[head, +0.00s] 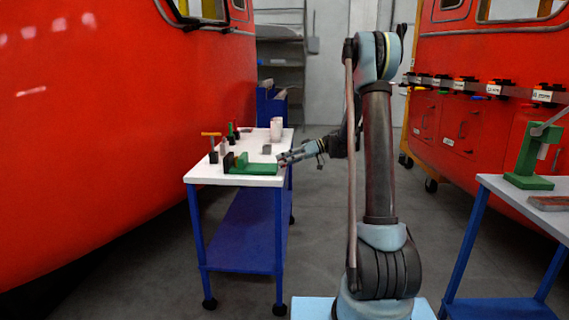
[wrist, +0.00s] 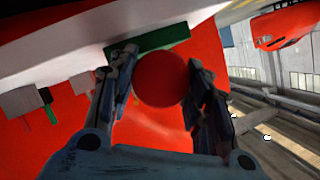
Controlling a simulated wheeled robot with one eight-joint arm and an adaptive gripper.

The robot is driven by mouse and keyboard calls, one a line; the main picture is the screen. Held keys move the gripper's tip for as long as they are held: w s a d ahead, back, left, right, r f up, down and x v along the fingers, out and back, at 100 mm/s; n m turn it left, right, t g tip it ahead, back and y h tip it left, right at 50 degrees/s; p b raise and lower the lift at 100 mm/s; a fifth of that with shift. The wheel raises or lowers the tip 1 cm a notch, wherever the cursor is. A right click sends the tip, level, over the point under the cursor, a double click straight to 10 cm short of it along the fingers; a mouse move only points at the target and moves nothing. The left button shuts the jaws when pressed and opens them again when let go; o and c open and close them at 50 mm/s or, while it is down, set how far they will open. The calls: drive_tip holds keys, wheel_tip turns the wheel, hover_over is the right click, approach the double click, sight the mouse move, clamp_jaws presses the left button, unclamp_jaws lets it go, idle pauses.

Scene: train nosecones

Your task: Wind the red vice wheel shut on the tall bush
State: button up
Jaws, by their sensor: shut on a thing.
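The red vice wheel (wrist: 161,79) is a round red disc between my two fingers in the wrist view. My gripper (wrist: 159,68) is shut on it, one finger at each side. The green vice (head: 252,168) lies along the front edge of the white cart top in the head view; part of its green body (wrist: 150,41) shows behind the wheel in the wrist view. My gripper (head: 285,159) reaches its right end from the right, where the wheel is mostly hidden. I cannot make out the tall bush for certain; a small grey piece (head: 228,161) shows at the vice's left end.
The white-topped cart (head: 210,176) also carries an orange-handled tool (head: 212,147), a pale cup (head: 276,129) and a grey block (head: 266,149). A second table (head: 500,184) with a green press (head: 527,160) stands at right. Red train noses flank both sides; grey floor lies between.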

drive_tip(key=shift+w, duration=0.15)
drive_tip(key=o, duration=1)
drive_tip(key=shift+c, duration=0.2)
drive_tip(key=shift+o, duration=0.4)
drive_tip(key=shift+d, duration=0.1)
drive_tip(key=v, duration=1.1)
drive_tip(key=shift+d, duration=0.35)
drive_tip(key=shift+r, duration=0.1)
